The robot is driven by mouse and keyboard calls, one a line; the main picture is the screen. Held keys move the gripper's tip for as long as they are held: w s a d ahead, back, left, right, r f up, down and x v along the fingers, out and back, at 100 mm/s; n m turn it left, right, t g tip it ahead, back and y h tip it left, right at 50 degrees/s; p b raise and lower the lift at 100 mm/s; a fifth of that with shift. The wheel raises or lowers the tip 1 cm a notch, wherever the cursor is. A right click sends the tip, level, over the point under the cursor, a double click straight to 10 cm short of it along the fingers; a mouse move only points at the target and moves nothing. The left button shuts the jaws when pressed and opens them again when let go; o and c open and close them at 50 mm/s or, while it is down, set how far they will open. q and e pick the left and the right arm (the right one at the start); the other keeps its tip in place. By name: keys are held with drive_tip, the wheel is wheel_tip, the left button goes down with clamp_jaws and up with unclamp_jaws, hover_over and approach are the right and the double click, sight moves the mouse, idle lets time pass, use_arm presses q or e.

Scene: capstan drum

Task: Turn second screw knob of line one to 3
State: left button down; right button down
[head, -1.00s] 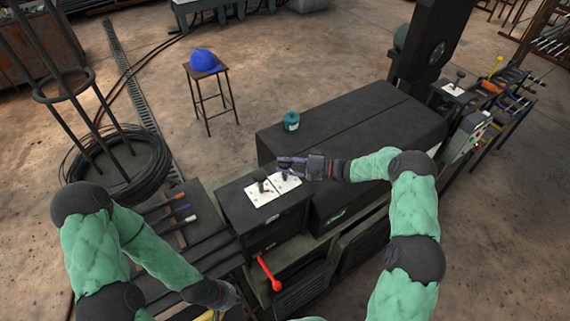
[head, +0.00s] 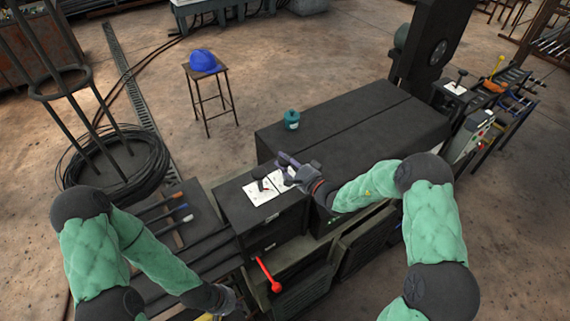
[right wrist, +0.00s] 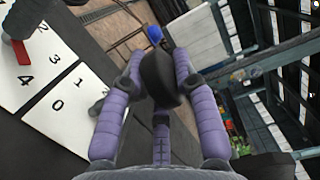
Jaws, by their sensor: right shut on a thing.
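Two white number plates sit side by side on a dark box: the left plate (head: 259,196) with a dark knob (head: 261,183) and red pointer, and the right plate (head: 280,184). My right gripper (head: 287,163) is over the right plate and hides its knob in the head view. In the right wrist view its purple fingers (right wrist: 162,85) are closed around a black knob (right wrist: 160,72). Digits show on the plates, but the held knob's pointer is not clear. The other knob's red pointer (right wrist: 21,52) shows at the left edge. My left gripper (head: 229,302) is low at the bottom, its fingers unclear.
A teal canister (head: 292,119) stands on the large black housing (head: 350,125) behind the plates. A red lever (head: 268,274) sticks out in front. Levers with coloured handles (head: 180,208) lie to the left. A blue helmet (head: 203,60) rests on a stool further back.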

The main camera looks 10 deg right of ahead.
drive_tip(key=shift+s+a+f+m+t+h, duration=0.1)
drive_tip(key=shift+f+m+t+h, duration=0.15)
drive_tip(key=shift+m+h, duration=0.3)
drive_tip(key=shift+s+a+f+m+t+h, duration=0.1)
drive_tip(key=shift+m+t+h, duration=0.2)
drive_tip(key=shift+h, duration=0.35)
drive_tip(key=shift+m+h, duration=0.25)
drive_tip(key=shift+h, duration=0.05)
drive_tip(key=shift+f, duration=0.1)
drive_tip(key=c, duration=0.9)
unclamp_jaws()
drive_tip(key=shift+w+d, duration=0.1)
drive_tip(key=shift+r, duration=0.2)
drive_tip(key=shift+d+r, duration=0.1)
drive_tip(key=v, duration=1.1)
drive_tip(key=shift+s+d+f, duration=0.15)
drive_tip(key=shift+s+f, duration=0.1)
drive_tip(key=shift+s, duration=0.15)
